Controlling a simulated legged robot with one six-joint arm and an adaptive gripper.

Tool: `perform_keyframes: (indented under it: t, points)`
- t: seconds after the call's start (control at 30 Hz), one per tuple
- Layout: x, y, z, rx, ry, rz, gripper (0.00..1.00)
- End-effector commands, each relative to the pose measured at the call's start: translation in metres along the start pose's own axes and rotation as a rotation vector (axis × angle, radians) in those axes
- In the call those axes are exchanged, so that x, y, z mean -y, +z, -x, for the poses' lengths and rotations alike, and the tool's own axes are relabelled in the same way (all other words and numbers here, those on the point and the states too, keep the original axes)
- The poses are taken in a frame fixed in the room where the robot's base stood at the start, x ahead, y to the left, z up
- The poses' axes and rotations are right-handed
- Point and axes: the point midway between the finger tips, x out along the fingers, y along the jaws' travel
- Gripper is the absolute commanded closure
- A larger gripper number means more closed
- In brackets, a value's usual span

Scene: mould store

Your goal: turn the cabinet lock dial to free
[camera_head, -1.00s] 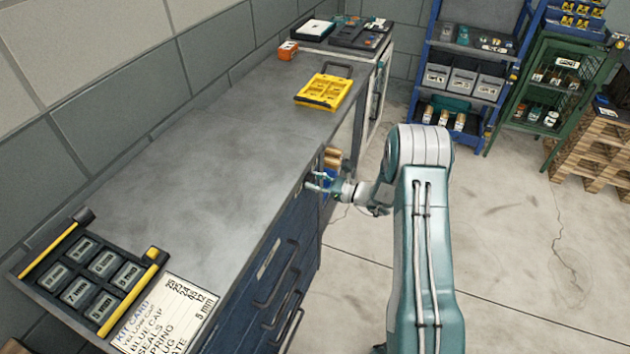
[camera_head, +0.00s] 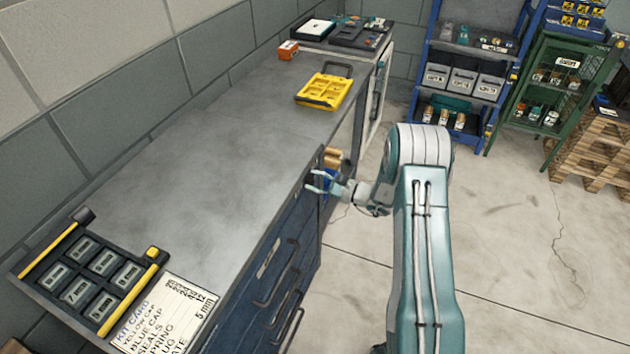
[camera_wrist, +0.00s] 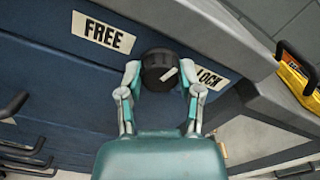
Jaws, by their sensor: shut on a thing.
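The lock dial (camera_wrist: 157,62) is a round black knob with a white mark, on the dark blue cabinet front (camera_wrist: 60,80). In the wrist view a FREE label (camera_wrist: 103,33) is up and left of it, and a LOCK label (camera_wrist: 210,78) is close at its right. The white mark lies on the dial's LOCK side. My gripper (camera_wrist: 161,74) has one finger on each side of the dial and is shut on it. In the head view my gripper (camera_head: 320,181) is at the cabinet's front under the worktop edge; the dial is hidden there.
The grey worktop (camera_head: 190,150) overhangs the cabinet front beside my gripper. A yellow case (camera_head: 325,91) sits on it, with a black tray (camera_head: 92,277) and kit card (camera_head: 165,315) at the near end. Drawer handles (camera_head: 275,290) stick out below.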

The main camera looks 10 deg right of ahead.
Motion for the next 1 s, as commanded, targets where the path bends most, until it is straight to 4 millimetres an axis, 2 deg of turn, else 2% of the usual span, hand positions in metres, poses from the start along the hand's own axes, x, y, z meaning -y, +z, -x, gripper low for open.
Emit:
perform_keyframes:
  t: [0.3,0.33,0.4,0.83,1.0]
  points:
    - [0.001,0.000,-0.001,-0.001,-0.001,0.004,1.00]
    - [0.001,0.000,-0.001,-0.001,-0.001,0.004,0.49]
    - [0.001,0.000,-0.001,-0.001,-0.001,0.004,0.19]
    - [0.000,0.001,0.002,0.000,-0.001,0.002,0.19]
    - [0.001,0.000,0.024,-0.003,-0.004,0.002,0.19]
